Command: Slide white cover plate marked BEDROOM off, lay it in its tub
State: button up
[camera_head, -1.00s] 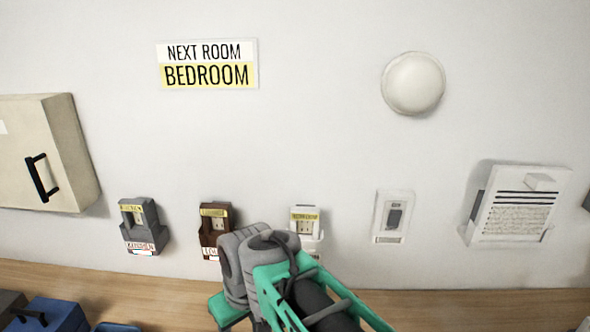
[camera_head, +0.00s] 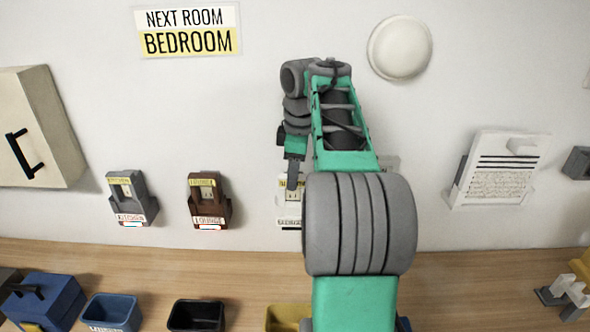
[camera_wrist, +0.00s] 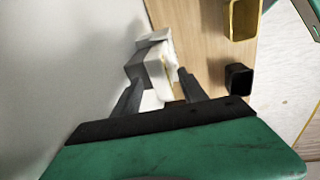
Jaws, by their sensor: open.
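The white cover plate marked BEDROOM (camera_head: 288,212) is on the wall, on the right of a row of similar units. Its lettering is partly hidden by my arm and too small to read fully. My gripper (camera_head: 292,182) is just above and in front of it. In the wrist view, my open gripper (camera_wrist: 158,92) has one finger on each side of the white unit (camera_wrist: 153,62); I cannot tell whether they touch it. A yellow tub (camera_head: 284,318) stands below on the counter, partly hidden by my arm; its label does not show.
A grey KITCHEN unit (camera_head: 131,200) and a brown LOUNGE unit (camera_head: 208,203) are on the wall to the left. A blue tub (camera_head: 112,311) and a black tub (camera_head: 196,316) stand on the counter. A sign (camera_head: 188,31) reads NEXT ROOM BEDROOM.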

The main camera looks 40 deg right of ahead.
jog(key=shift+w+f, duration=0.1)
jog(key=shift+f, duration=0.25)
jog(key=shift+c, duration=0.2)
jog(key=shift+r, duration=0.1)
grip_shut()
dwell(0.5)
